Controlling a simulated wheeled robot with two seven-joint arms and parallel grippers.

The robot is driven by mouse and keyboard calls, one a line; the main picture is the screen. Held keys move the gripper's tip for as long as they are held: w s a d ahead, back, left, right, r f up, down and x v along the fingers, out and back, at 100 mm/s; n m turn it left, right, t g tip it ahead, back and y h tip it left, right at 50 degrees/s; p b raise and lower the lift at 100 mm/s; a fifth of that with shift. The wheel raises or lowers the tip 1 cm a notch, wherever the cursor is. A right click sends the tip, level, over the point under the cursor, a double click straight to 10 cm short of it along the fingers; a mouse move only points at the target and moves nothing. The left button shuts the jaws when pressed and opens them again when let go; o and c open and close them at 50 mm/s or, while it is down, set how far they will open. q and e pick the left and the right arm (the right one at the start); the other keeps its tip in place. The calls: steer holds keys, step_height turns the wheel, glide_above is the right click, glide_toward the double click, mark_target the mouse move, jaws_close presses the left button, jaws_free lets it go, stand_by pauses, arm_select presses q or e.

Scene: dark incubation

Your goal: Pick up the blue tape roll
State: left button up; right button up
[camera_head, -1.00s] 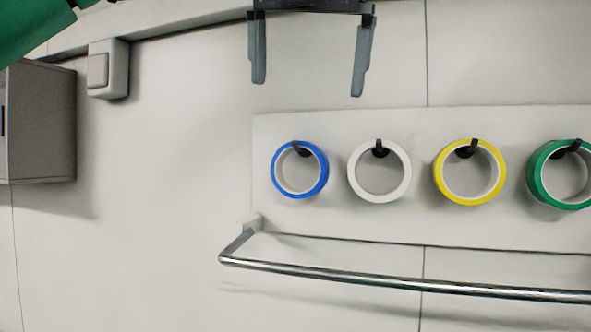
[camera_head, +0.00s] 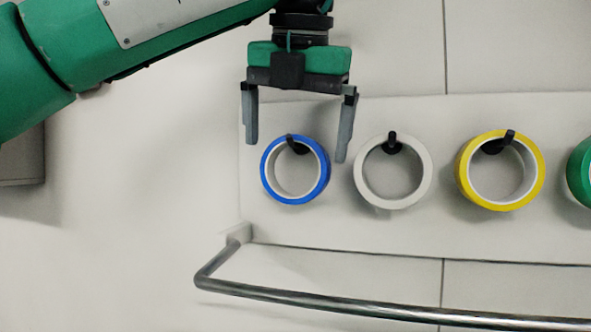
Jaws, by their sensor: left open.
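The blue tape roll (camera_head: 324,180) hangs on a black peg at the left end of a pale wall panel. It is a blue ring with a white inner core. My left gripper (camera_head: 296,152) reaches in from the upper left. Its two grey fingers point down and are spread wide, with nothing between them but the wall and the top of the roll. The fingertips show at about the height of the roll's upper part, one to each side of it. The gap in depth between fingers and roll is hard to tell. My right gripper is not seen.
A white tape roll (camera_head: 425,185), a yellow one (camera_head: 538,178) and a green one (camera_head: 580,172), cut by the frame edge, hang to the right. A metal rail (camera_head: 330,301) runs below the panel. A grey box (camera_head: 22,160) is at the left, partly behind my arm.

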mark_target(292, 196)
arm_select(q)
steer(key=shift+w+f+p, duration=0.15)
steer(key=shift+f+p, duration=0.15)
steer(key=shift+f, duration=0.05)
steer(key=shift+w+f+p, duration=0.1)
steer(key=shift+f+p, duration=0.25)
steer(key=shift+p, duration=0.05)
steer(key=p+x, duration=0.1)
steer(key=x, duration=0.2)
steer(key=shift+w+f, duration=0.1)
steer(key=shift+f, duration=0.2)
steer(key=c, duration=0.9)
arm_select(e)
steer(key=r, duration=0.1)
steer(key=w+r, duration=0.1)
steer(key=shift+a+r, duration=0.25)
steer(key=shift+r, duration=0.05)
